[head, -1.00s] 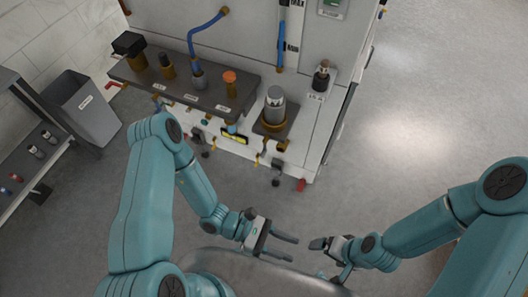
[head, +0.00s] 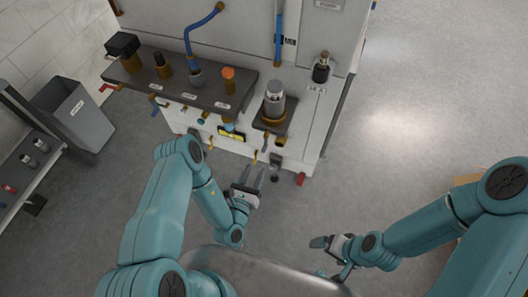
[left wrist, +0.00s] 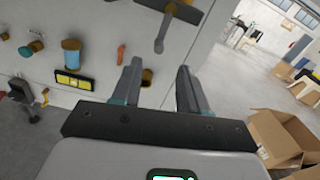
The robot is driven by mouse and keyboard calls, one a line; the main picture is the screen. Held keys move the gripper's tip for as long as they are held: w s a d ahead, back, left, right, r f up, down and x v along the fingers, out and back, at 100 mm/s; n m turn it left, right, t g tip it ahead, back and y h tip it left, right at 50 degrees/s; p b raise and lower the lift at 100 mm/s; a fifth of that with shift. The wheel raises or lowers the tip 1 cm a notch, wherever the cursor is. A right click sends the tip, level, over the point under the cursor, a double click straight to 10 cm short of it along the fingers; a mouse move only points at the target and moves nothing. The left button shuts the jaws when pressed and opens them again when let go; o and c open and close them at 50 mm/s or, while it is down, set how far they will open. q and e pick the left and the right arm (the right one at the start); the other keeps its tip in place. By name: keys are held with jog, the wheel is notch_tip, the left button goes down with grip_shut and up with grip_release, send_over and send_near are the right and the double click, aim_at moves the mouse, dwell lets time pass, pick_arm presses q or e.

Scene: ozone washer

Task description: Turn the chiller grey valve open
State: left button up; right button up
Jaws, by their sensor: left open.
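A grey lever-handled valve (head: 276,162) sits low on the front of the white machine in the head view. In the left wrist view a grey lever (left wrist: 162,32) hangs from the panel, just beyond and above the fingertips. I take both to be the same valve, the likely chiller valve. My left gripper (head: 254,170) is open and empty, its fingers toward the machine, just left of the valve in the head view. The fingers (left wrist: 158,68) show apart in the left wrist view, with no visible contact. My right gripper (head: 320,242) is away from the machine; its jaw gap is unclear.
A red handle (head: 300,180) is right of the valve. A yellow-framed gauge (left wrist: 75,81), an orange lever (left wrist: 121,54) and a brass fitting (left wrist: 147,77) are on the panel. Cardboard boxes (left wrist: 280,138) stand at right. A grey bin (head: 80,115) stands left.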

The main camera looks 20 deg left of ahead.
aim_at(263, 152)
pick_arm(q)
jog(key=w+b, duration=0.3)
jog(key=w, duration=0.1)
jog(key=shift+d+b, duration=0.1)
jog(key=shift+b, duration=0.2)
jog(key=w, duration=0.5)
jog(key=shift+w, duration=0.25)
jog(key=shift+w+f, duration=0.1)
jog(key=shift+w, duration=0.3)
grip_shut()
pick_arm(e)
notch_tip(263, 152, down, 5)
jog(key=shift+f, duration=0.1)
